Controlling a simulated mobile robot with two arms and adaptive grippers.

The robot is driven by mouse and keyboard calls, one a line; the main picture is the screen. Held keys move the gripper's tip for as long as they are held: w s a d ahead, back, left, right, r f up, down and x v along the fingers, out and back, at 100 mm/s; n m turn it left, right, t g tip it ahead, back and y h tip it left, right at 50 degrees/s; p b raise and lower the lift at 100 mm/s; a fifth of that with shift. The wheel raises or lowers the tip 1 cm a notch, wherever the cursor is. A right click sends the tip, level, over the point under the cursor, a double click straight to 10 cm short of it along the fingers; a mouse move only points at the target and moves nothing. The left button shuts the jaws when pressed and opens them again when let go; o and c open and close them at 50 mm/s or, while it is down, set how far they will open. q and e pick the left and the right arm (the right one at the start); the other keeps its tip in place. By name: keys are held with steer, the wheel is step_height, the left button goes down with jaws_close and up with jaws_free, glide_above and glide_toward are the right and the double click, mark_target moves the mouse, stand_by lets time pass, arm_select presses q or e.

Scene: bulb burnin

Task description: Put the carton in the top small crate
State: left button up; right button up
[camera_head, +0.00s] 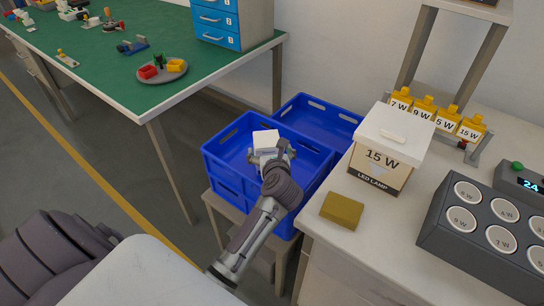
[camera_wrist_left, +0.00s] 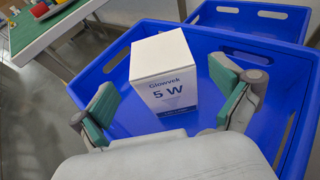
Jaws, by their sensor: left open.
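The carton (camera_head: 266,139) is a small white box marked "Glowvek 5 W". It also shows in the left wrist view (camera_wrist_left: 165,75), upright within the walls of the top small blue crate (camera_head: 228,135). That crate, whose rim fills much of the wrist view (camera_wrist_left: 118,45), sits on another blue crate. My left gripper (camera_head: 270,155) is over the crate and open. In the wrist view its green-padded fingers (camera_wrist_left: 168,108) are spread on either side of the carton, with gaps to it. The carton's underside is hidden. My right gripper is not in view.
Another blue crate (camera_head: 320,122) stands behind. On the white bench at right are an "LED LAMP 15 W" box (camera_head: 380,175), a yellow-brown block (camera_head: 342,210), a dark socket block (camera_head: 485,235) and a yellow-tagged rack (camera_head: 440,118). A green-topped table (camera_head: 110,65) stands at left.

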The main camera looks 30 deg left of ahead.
arm_select(q)
steer(key=v, duration=0.5)
steer(key=shift+s+d+r, duration=0.1)
steer(key=shift+s+d, duration=0.05)
steer(key=shift+s, duration=0.05)
